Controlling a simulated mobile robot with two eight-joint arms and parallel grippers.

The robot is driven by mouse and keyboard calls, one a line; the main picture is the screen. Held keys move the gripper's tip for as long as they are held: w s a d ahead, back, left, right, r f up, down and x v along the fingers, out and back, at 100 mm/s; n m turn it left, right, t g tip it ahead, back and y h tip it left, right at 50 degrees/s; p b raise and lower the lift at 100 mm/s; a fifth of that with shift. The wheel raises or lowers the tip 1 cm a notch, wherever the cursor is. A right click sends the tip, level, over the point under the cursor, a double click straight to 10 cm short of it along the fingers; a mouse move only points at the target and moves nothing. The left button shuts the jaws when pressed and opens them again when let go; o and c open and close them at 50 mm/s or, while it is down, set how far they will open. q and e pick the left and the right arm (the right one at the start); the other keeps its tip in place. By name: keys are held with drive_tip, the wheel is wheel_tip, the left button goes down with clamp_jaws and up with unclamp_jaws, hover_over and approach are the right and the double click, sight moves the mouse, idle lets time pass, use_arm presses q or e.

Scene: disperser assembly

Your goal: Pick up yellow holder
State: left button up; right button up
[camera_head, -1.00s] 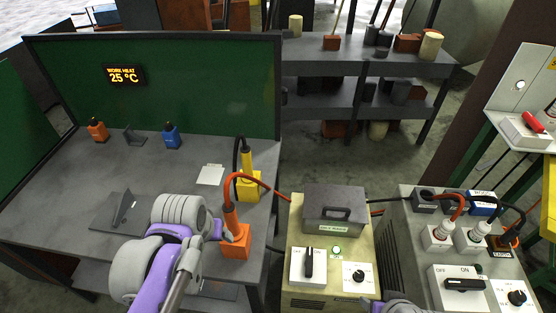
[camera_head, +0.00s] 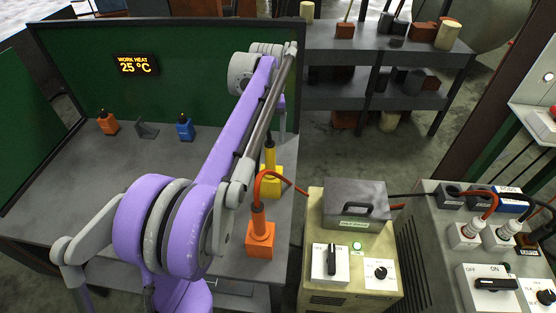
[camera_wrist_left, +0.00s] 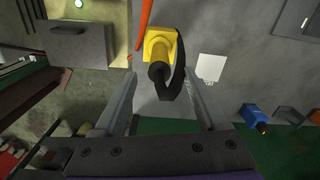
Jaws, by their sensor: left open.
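The yellow holder (camera_head: 271,181) stands upright near the right edge of the grey workbench. A yellow tool with a black cable rises from it. In the left wrist view the holder (camera_wrist_left: 161,43) is seen from above, with the dark end of the tool towards me. My left gripper (camera_wrist_left: 159,76) is open, its two fingers on either side of the tool's dark end and nothing clamped. I cannot tell how high above the holder it is. In the head view my arm hides much of the bench, and only part of the left gripper (camera_head: 283,118) shows. My right gripper is not in view.
An orange holder (camera_head: 260,240) with an orange tool and red cable stands close by, nearer me. Another orange item (camera_head: 108,124) and a blue one (camera_head: 185,129) are at the bench's back left. A beige power box (camera_head: 349,285) stands right of the bench.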

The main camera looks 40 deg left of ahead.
sight(269, 144)
use_arm(q)
wheel_tip(269, 144, down, 4)
drive_tip(key=shift+r, duration=0.1)
drive_tip(key=shift+w+f, duration=0.1)
drive_tip(key=shift+f, duration=2.75)
clamp_jaws()
